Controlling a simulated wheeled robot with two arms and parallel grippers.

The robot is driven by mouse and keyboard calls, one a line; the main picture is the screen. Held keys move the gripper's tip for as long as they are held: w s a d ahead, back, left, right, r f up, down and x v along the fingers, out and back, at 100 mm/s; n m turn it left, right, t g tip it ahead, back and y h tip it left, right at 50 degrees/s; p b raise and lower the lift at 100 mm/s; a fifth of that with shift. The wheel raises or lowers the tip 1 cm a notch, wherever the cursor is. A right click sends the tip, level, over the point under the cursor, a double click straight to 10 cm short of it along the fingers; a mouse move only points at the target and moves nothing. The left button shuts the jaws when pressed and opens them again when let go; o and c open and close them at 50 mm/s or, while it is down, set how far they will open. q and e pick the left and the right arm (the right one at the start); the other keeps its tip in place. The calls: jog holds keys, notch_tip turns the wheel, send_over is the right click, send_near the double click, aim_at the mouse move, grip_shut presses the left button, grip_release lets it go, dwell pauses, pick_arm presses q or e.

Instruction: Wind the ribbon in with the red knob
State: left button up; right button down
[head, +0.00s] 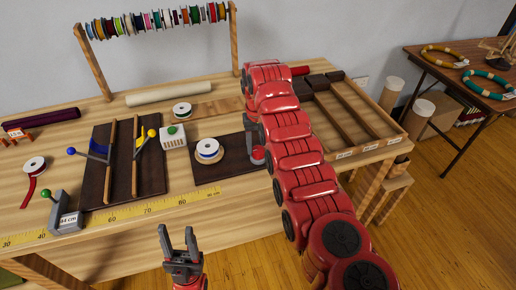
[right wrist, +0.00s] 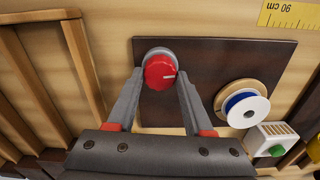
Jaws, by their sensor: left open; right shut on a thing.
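The red knob (right wrist: 159,72) has a white mark and sits on a grey base on a dark board (right wrist: 205,65). My right gripper (right wrist: 160,76) has its fingers on both sides of the knob, shut on it. In the head view the right arm mostly hides the knob (head: 258,153). A white spool with blue ribbon (head: 208,149) sits on a wooden disc on the same board; it also shows in the right wrist view (right wrist: 246,108). No loose length of blue ribbon shows. My left gripper (head: 178,236) is open and empty in front of the table.
A white box with a green button (head: 173,136) stands left of the board. Left of it are a dark board with levers (head: 122,160) and a yellow ruler (head: 130,211). A wooden tray with compartments (head: 350,110) lies at the right. A spool rack (head: 160,20) stands behind.

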jog(key=m+b, duration=0.1)
jog(key=m, duration=0.3)
jog(key=shift+m, duration=0.3)
jog(key=shift+m+b, duration=0.65)
jog(key=shift+m, duration=0.95)
jog(key=shift+c, duration=1.5)
grip_release()
jog(key=shift+r, duration=0.1)
